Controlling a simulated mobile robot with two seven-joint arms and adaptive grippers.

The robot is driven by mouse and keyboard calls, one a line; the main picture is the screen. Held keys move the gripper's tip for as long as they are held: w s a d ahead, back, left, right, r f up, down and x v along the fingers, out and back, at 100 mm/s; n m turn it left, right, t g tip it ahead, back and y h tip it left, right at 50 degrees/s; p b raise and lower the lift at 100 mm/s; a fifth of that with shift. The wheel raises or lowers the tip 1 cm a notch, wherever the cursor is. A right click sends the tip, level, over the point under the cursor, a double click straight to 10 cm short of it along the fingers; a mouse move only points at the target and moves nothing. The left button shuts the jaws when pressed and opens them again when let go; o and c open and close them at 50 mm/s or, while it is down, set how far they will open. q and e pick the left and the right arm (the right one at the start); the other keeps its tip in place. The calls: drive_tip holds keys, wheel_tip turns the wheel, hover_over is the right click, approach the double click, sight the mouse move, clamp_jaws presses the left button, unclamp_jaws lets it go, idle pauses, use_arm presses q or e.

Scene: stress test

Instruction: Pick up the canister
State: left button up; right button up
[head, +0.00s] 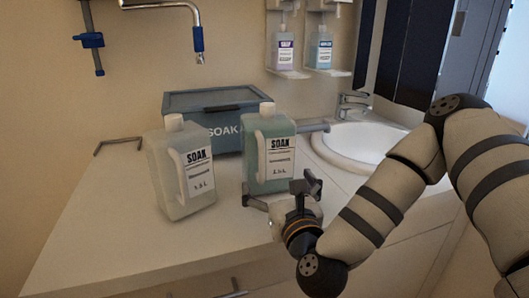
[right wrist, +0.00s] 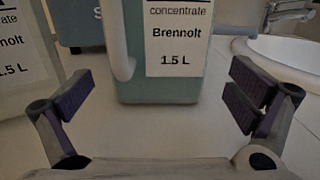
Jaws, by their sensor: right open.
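Two SOAK canisters stand upright on the white counter. The green one (head: 258,172) is right of the whitish one (head: 178,190); each has a white cap, a moulded handle and a white label. My right gripper (head: 280,194) is low in front of the green canister, open and empty. In the right wrist view the green canister (right wrist: 155,91) stands ahead, between the lines of the widely spread fingers (right wrist: 160,98). It appears just beyond the fingertips. The whitish canister (right wrist: 22,80) shows at the left edge there. My left gripper is not in view.
A grey lidded SOAK box (head: 198,108) stands behind the canisters. A white sink (head: 340,160) with a tap (head: 352,103) is at the right. Two dispenser bottles (head: 284,52) hang on the wall. The counter (head: 105,215) is clear at front left.

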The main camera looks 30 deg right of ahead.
sight(271, 175)
drive_tip(key=x, duration=0.6)
drive_tip(key=shift+w+f, duration=0.3)
drive_tip(key=shift+f, duration=0.1)
drive_tip(key=c, duration=1.6)
drive_tip(key=shift+r, duration=0.25)
drive_tip(key=shift+c, duration=0.2)
